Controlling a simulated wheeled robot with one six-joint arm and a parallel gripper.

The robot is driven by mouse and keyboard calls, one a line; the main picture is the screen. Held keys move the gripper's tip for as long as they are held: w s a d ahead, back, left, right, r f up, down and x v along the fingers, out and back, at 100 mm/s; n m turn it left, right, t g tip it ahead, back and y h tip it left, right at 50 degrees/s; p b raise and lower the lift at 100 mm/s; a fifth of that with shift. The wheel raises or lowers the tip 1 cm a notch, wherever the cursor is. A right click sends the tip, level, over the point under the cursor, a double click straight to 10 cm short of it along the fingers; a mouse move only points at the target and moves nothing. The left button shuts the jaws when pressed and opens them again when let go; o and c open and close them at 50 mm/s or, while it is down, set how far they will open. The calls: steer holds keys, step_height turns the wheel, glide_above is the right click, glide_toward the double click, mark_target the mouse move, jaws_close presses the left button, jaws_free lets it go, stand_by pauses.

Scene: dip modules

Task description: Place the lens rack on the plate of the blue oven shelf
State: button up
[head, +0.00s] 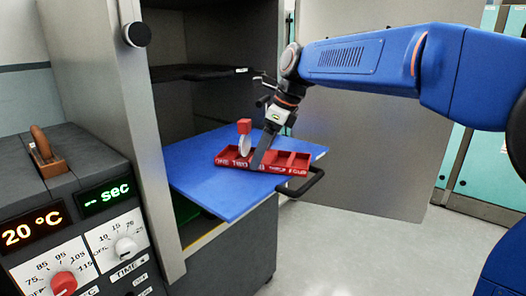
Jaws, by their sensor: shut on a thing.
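The lens rack (227,160) is a long red tray with several compartments and white lettering along its front. It is over the blue plate of the oven shelf (215,200), looking level. I cannot tell whether it touches the plate. A white round lens (244,146) with a red square top stands upright in its left part. My gripper (258,163) comes down from the upper right and is shut on the rack near its middle, hiding part of its front wall. The shelf is pulled out of the oven.
The oven's grey side wall (140,140) stands left of the shelf, with a dark rack (195,72) above. The control panel (75,225) fills the lower left. The floor (370,245) at right is clear.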

steer(key=o, duration=1.3)
steer(key=v, duration=1.2)
steer(key=s+d+f+n+t+h, duration=0.1)
steer(key=s+d+f+n, duration=0.4)
steer(key=d, duration=0.3)
steer(key=s+d+f+n+t+h, duration=0.1)
steer(key=s+d+f+n, duration=0.4)
steer(key=s+f, duration=0.3)
steer(key=s+d+f+n+h, duration=0.1)
steer(key=s+d+f+n, duration=0.4)
steer(key=s+f, duration=0.3)
steer(key=s+d+f+n+t+h, duration=0.1)
steer(key=s+d+f+n, duration=0.5)
steer(key=s+d+f, duration=0.1)
steer(key=shift+s+d+f+t, duration=0.2)
steer(key=shift+s+f+t, duration=0.1)
steer(key=shift+s+f, duration=0.3)
steer(key=shift+r, duration=0.1)
